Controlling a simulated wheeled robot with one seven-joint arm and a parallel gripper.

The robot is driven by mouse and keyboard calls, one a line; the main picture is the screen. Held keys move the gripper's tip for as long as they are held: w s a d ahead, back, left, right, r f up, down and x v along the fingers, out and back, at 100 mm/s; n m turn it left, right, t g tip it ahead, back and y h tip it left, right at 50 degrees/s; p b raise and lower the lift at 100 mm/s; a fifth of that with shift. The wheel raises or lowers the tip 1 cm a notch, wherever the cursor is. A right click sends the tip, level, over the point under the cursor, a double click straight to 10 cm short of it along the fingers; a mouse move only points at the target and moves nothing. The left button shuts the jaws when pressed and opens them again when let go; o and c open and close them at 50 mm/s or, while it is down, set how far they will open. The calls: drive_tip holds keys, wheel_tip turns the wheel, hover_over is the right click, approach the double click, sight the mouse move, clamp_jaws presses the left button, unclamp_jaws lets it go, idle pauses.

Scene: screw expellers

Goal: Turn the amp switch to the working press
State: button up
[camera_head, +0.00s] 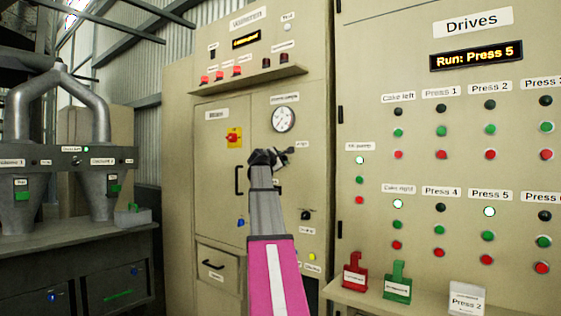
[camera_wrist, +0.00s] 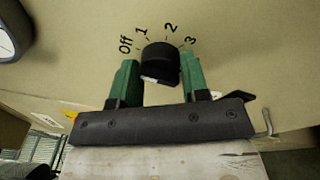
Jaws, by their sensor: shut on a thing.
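The amp switch (camera_wrist: 160,58) is a round black knob on the beige panel in the wrist view. Off, 1, 2 and 3 are printed in an arc above it. My gripper (camera_wrist: 159,72) has its green fingers on the left and right sides of the knob and is shut on it. I cannot tell which mark the knob points at. In the head view my gripper (camera_head: 280,157) is at the cabinet below the round gauge and hides the switch. The drives display (camera_head: 476,56) reads "Run: Press 5", and the Press 5 lamp (camera_head: 489,211) is lit.
The round gauge (camera_head: 284,119) is just above my gripper. A red-and-yellow switch (camera_head: 233,137) and a door handle (camera_head: 238,180) are to the left. A shelf with a red holder (camera_head: 355,277), a green holder (camera_head: 397,284) and a white Press 2 sign (camera_head: 467,299) juts out lower right.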

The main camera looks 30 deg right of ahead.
drive_tip(key=n+g, duration=0.1)
drive_tip(key=n, duration=0.9)
drive_tip(key=n+g+h, duration=0.1)
drive_tip(key=n+g, duration=0.1)
drive_tip(key=n, duration=0.8)
drive_tip(key=n+g, duration=0.1)
drive_tip(key=n, duration=0.9)
drive_tip(key=shift+w+a, duration=0.15)
drive_tip(key=shift+w, duration=0.1)
idle(0.7)
idle(0.5)
drive_tip(key=o, duration=0.9)
